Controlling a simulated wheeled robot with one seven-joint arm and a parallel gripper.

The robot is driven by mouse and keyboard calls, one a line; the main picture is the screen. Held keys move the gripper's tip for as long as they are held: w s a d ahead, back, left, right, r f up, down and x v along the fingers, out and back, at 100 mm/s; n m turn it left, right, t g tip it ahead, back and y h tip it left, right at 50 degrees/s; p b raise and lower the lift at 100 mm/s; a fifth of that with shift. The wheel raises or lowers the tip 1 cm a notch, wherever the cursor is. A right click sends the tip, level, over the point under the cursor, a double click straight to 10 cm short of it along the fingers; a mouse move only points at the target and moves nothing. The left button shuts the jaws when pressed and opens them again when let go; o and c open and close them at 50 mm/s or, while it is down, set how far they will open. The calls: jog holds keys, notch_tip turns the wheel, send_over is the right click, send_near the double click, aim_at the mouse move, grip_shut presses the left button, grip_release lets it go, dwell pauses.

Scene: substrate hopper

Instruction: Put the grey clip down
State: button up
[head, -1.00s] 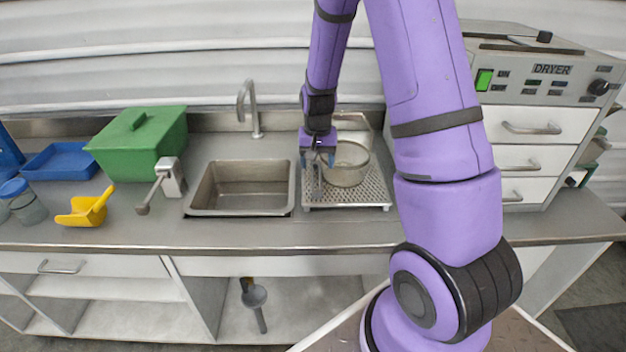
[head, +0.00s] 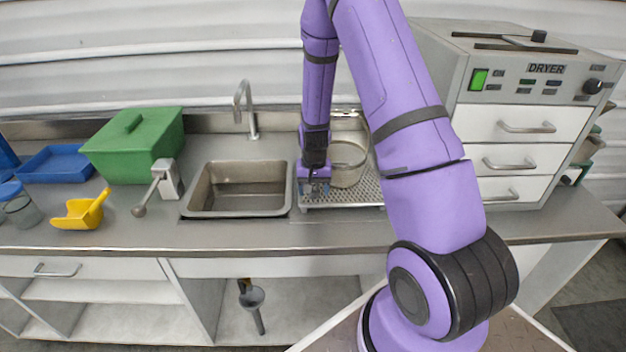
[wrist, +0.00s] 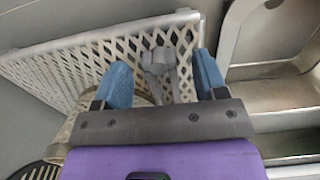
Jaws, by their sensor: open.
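The grey clip (wrist: 160,66) shows in the wrist view between the two blue fingertips, over the perforated drain rack (wrist: 85,65). Its lower part is hidden behind my gripper's crossbar. My gripper (wrist: 163,82) is open, with a gap on both sides of the clip. In the head view my gripper (head: 314,188) is low at the front left of the drain rack (head: 350,200), beside the sink. The clip is too small and covered there to make out clearly. Whether it rests fully on the rack is hard to tell.
A round metal sieve or pot (head: 346,163) stands on the rack, just right of my gripper. The sink (head: 238,190) is to the left, with its tap (head: 248,110) behind. The dryer (head: 520,120) stands at the right. A yellow scoop (head: 82,212) and green box (head: 135,145) are farther left.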

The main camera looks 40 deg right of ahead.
jog(key=shift+f, duration=0.5)
jog(key=c, duration=1.1)
jog(key=shift+r, duration=0.1)
